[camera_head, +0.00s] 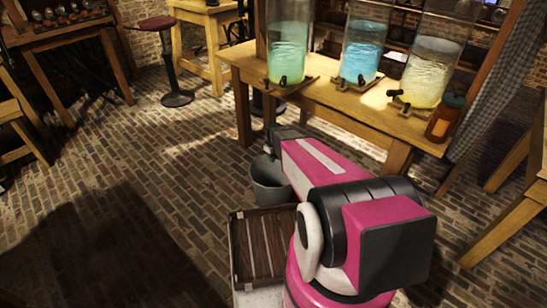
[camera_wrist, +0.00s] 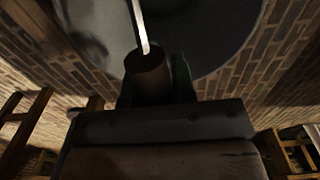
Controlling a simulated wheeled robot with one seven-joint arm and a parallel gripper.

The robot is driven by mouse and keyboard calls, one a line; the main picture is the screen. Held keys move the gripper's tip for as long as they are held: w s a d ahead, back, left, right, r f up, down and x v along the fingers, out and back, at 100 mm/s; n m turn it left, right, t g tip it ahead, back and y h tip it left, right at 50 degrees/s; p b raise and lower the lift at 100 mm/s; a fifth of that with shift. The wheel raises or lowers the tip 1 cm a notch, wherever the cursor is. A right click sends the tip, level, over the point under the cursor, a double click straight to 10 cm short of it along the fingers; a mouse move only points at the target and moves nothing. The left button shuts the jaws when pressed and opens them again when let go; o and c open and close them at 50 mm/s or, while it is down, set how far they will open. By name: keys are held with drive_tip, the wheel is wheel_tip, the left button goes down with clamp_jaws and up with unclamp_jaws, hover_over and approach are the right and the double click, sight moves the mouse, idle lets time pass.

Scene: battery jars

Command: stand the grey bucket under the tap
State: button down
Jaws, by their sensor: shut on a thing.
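The grey bucket (camera_head: 268,182) hangs below my gripper (camera_head: 277,140), left of and below the front edge of the wooden table (camera_head: 320,101). In the wrist view, my gripper (camera_wrist: 155,108) is shut on the brown grip of the bucket's handle (camera_wrist: 148,74). The grey bucket wall (camera_wrist: 215,35) fills the top of that view. Three glass jars stand on the table, with green (camera_head: 288,58), blue (camera_head: 362,58) and pale yellow liquid (camera_head: 432,72). Each has a dark tap low on its front, such as the green jar's tap (camera_head: 283,81). My arm hides part of the bucket's right side.
A brown bottle (camera_head: 444,118) stands at the table's right corner. A red-topped stool (camera_head: 158,24) is at the back left. The brick floor on the left is clear.

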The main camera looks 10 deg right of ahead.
drive_tip(key=c, duration=1)
unclamp_jaws()
drive_tip(key=shift+f, duration=0.1)
drive_tip(key=shift+o, duration=0.2)
wheel_tip(320, 180, up, 12)
drive_tip(key=shift+s+r, duration=0.1)
drive_tip(key=s+r+m, duration=0.3)
drive_tip(key=s+r, duration=0.1)
drive_tip(key=s, duration=0.6)
drive_tip(key=s+r+m, duration=0.4)
drive_tip(key=s+r, duration=0.1)
drive_tip(key=s, duration=0.6)
drive_tip(key=shift+f, duration=0.1)
